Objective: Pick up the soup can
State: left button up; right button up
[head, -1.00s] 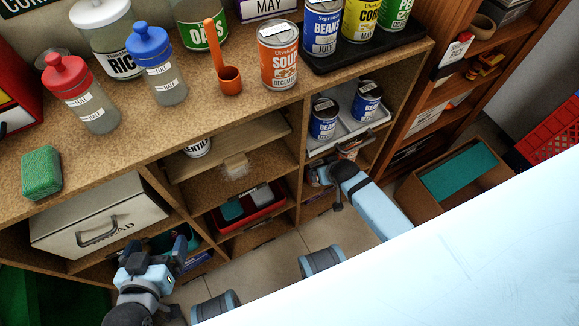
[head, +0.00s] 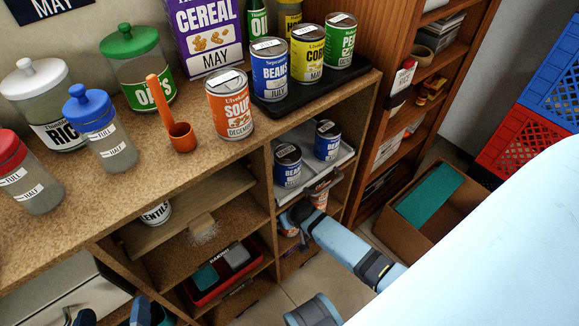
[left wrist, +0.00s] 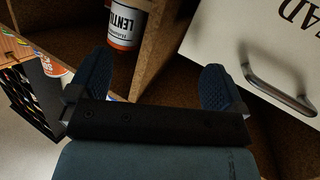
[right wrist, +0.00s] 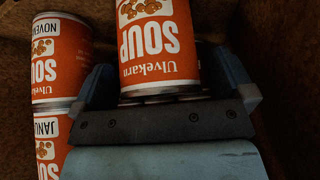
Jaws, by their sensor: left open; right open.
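An orange soup can (right wrist: 158,45) shows between the parted fingers of my right gripper (right wrist: 170,85) in the right wrist view; contact cannot be told. Two more soup cans, a November one (right wrist: 60,55) above a January one (right wrist: 60,145), stand stacked to its left there. In the head view my right gripper (head: 300,212) reaches into the lower right cubby, where orange cans are partly hidden. Another soup can (head: 230,104), marked December, stands on the counter. My left gripper (left wrist: 158,80) is open and empty, facing the shelf near a lentils can (left wrist: 126,25) and a bread box (left wrist: 265,50).
Beans cans (head: 288,165) stand on a white tray just above my right gripper. Jars, an orange scoop (head: 181,135) and a black tray (head: 310,88) of cans occupy the counter. A cardboard box (head: 450,215) and stacked crates (head: 525,135) stand at the right.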

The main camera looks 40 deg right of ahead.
jog(key=c, duration=1.3)
jog(key=shift+c, duration=0.2)
jog(key=shift+r, duration=0.15)
